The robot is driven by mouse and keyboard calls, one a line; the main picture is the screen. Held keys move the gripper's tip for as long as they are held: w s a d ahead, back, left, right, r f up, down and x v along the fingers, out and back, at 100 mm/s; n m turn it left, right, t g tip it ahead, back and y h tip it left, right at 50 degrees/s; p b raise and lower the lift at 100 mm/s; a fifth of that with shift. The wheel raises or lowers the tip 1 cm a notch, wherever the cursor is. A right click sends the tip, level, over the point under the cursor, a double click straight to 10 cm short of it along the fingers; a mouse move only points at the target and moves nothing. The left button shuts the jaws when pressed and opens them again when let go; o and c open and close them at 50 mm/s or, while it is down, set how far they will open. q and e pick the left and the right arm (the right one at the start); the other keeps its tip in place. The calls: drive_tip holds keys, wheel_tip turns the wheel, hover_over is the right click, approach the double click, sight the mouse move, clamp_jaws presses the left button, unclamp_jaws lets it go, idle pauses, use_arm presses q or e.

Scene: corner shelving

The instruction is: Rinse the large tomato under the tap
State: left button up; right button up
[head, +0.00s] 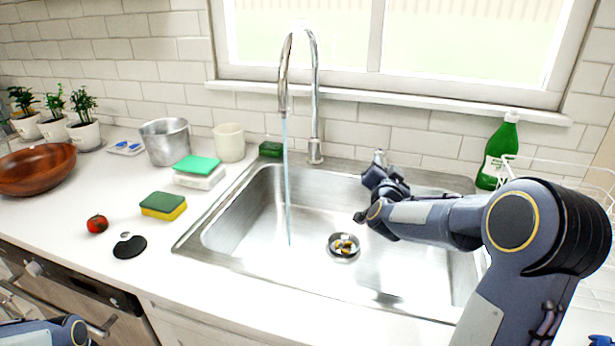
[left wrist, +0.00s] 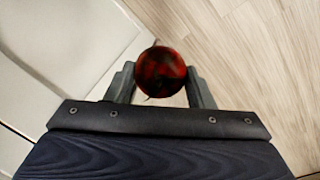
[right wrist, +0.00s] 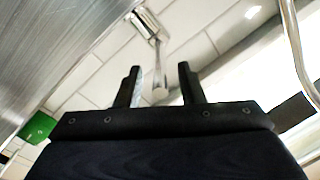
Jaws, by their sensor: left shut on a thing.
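A large red tomato with dark patches (left wrist: 161,72) is held between the fingers of my left gripper (left wrist: 160,85), above a wood-plank floor in the left wrist view. In the head view only part of my left arm shows, at the lower left corner. The chrome tap (head: 315,100) stands behind the sink, and a stream of water (head: 287,185) runs from it into the steel sink (head: 240,215). My right gripper (head: 378,178) is by the tap's separate handle (head: 379,157). In the right wrist view its fingers (right wrist: 158,85) are apart, with a chrome lever (right wrist: 157,55) seen between and beyond them.
A small tomato (head: 97,224), a black disc (head: 130,246) and a green-yellow sponge (head: 163,206) lie on the left counter. A wooden bowl (head: 40,170), metal pot (head: 166,142) and cup (head: 229,143) stand behind. A green bottle (head: 497,155) and wire rack are at right.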

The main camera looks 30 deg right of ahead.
use_arm(q)
drive_tip(key=shift+f, duration=0.35)
use_arm(e)
drive_tip(key=v, duration=0.9)
